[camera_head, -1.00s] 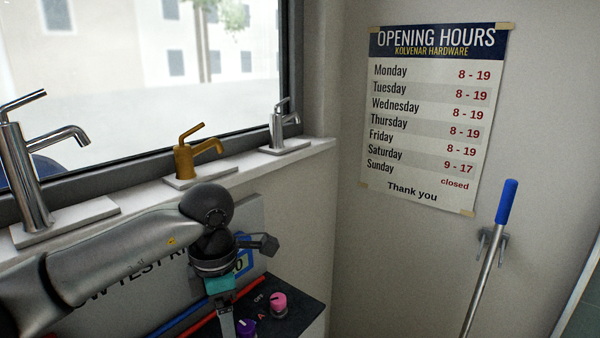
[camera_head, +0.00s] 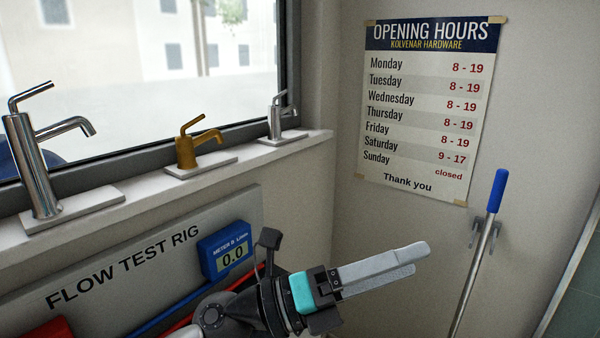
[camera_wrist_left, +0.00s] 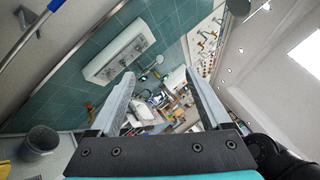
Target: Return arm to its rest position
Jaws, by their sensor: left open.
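My left gripper (camera_head: 385,267) is at the lower middle of the head view, in front of the flow test rig. Its two grey fingers point right, and nothing is held between them. In the left wrist view the left gripper (camera_wrist_left: 158,92) shows its fingers spread apart, with the room beyond seen through the gap. The dark wrist and teal band show behind the fingers. The right gripper is in neither view.
The flow test rig board (camera_head: 80,270) carries a blue meter (camera_head: 226,250) reading 0.0. Several taps, including a brass one (camera_head: 195,145), stand on the sill. A blue-handled pole (camera_head: 480,250) hangs at right. A grey bucket (camera_wrist_left: 40,140) shows in the wrist view.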

